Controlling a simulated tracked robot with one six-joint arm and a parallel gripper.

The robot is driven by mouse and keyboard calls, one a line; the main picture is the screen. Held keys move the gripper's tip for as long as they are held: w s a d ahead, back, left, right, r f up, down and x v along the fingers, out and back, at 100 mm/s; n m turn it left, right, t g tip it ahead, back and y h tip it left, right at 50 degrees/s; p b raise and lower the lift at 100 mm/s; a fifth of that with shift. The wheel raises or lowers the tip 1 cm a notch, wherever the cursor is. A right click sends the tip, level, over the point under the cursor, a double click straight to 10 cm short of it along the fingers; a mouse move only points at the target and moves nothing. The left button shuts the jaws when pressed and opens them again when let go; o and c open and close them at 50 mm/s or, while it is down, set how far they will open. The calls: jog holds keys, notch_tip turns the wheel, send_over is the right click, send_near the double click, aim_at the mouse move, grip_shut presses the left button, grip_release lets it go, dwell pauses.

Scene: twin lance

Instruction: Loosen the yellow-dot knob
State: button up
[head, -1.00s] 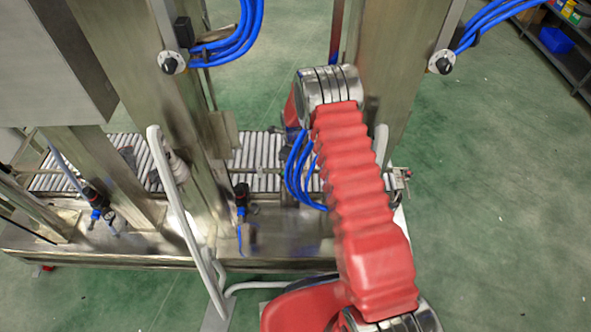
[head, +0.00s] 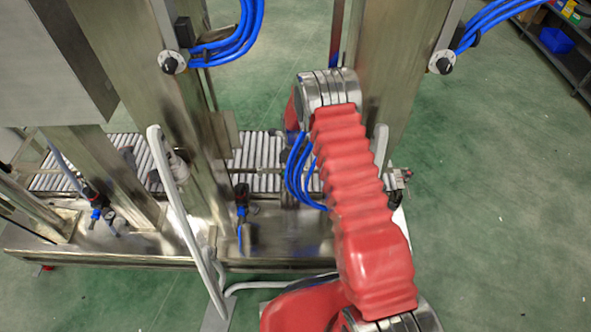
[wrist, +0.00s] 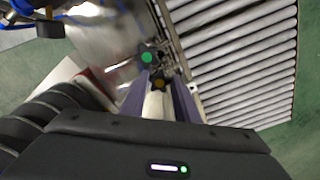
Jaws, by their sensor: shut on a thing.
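The yellow-dot knob (wrist: 160,84) shows in the wrist view as a small dark part with a yellow dot. It lies between the tips of my gripper (wrist: 160,87), whose two purple-grey fingers are shut on it. A green-dot knob (wrist: 147,58) sits just beyond it, close to the fingertips. The fingers hide the sides of the yellow-dot knob, so its turn angle cannot be told. In the head view my red arm covers the gripper and both dotted knobs.
A roller conveyor (head: 262,165) runs behind the steel frame; its rollers (wrist: 240,55) fill the right of the wrist view. Steel columns (head: 385,95) and a bent white rail (head: 178,205) stand near my arm. Blue hoses (head: 235,40) hang from the columns.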

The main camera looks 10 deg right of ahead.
jog(key=shift+d, duration=0.35)
jog(key=shift+c, duration=0.5)
jog(key=shift+a, duration=0.3)
jog(key=shift+n, duration=0.4)
jog(key=n, duration=0.3)
jog(key=shift+a, duration=0.2)
jog(key=n, duration=0.4)
jog(key=shift+s+n, duration=0.2)
jog(key=shift+n, duration=1.9)
